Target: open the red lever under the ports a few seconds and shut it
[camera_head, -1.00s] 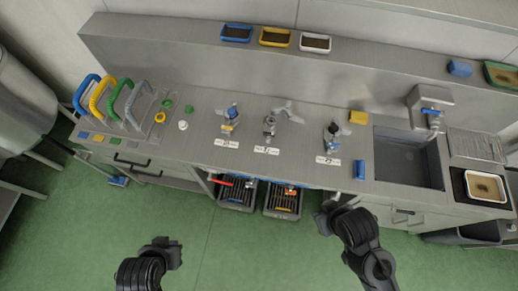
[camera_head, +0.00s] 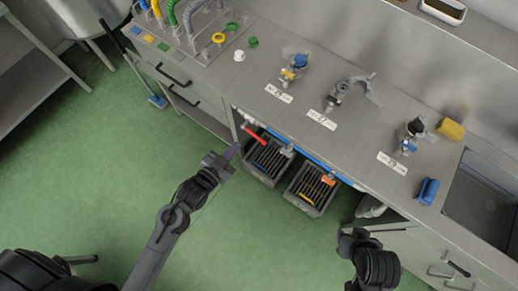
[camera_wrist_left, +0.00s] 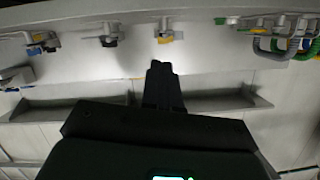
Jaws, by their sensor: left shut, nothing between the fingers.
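The red lever (camera_head: 256,134) is a short bar under the counter's front edge, above the left grey crate.
Two slatted grey crates stand under the counter, one left (camera_head: 265,160) and one right (camera_head: 311,188). A blue sponge-like block (camera_head: 427,191) and a yellow one (camera_head: 451,129) lie near the sink (camera_head: 480,205). The green floor (camera_head: 90,160) is clear in front.

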